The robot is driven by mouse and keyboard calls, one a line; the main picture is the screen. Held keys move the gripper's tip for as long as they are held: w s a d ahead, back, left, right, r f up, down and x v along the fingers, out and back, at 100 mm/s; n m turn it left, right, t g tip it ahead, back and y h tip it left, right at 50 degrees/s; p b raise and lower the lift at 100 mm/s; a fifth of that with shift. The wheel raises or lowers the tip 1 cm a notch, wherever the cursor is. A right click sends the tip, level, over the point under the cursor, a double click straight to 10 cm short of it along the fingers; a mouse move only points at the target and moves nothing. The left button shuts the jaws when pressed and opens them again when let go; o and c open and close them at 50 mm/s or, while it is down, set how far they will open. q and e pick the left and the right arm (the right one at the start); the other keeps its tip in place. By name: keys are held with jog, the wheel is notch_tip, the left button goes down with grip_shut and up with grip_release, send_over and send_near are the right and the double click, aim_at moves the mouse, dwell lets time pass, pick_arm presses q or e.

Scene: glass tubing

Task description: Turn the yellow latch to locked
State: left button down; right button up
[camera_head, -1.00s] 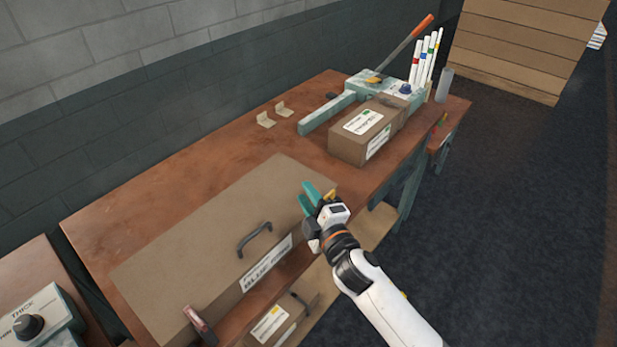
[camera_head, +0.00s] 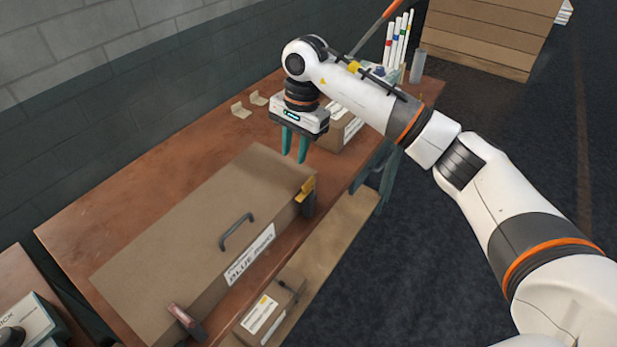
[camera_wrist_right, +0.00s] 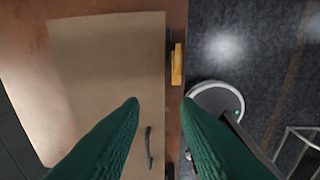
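The yellow latch (camera_head: 306,189) is on the right end of the front of a wide brown box, above a dark block. In the right wrist view the yellow latch (camera_wrist_right: 178,65) shows edge-on beside the box lid, ahead of and right of the gap between the fingers. I cannot tell whether it is locked. My right gripper (camera_head: 294,152) points down with two green fingers apart, above the area near the box's right end. Its open fingers (camera_wrist_right: 161,103) hold nothing and look apart from the latch. My left gripper is not in view.
The brown box (camera_head: 190,225) has a dark handle (camera_head: 237,231) and a red latch (camera_head: 184,318) at its front left. A smaller box (camera_head: 270,308) sits below. A carton (camera_head: 340,130) stands behind my right gripper. The bench top (camera_head: 90,215) is clear at left.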

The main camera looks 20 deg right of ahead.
aim_at(308, 181)
jog(key=shift+h, duration=0.8)
jog(key=d+f+p, duration=0.1)
jog(key=f, duration=0.2)
jog(key=d+f+p, duration=0.1)
jog(key=f, duration=0.2)
jog(key=d+f+p, duration=0.1)
jog(key=f, duration=0.2)
jog(key=shift+w+f, duration=0.2)
jog(key=shift+f, duration=0.55)
grip_shut()
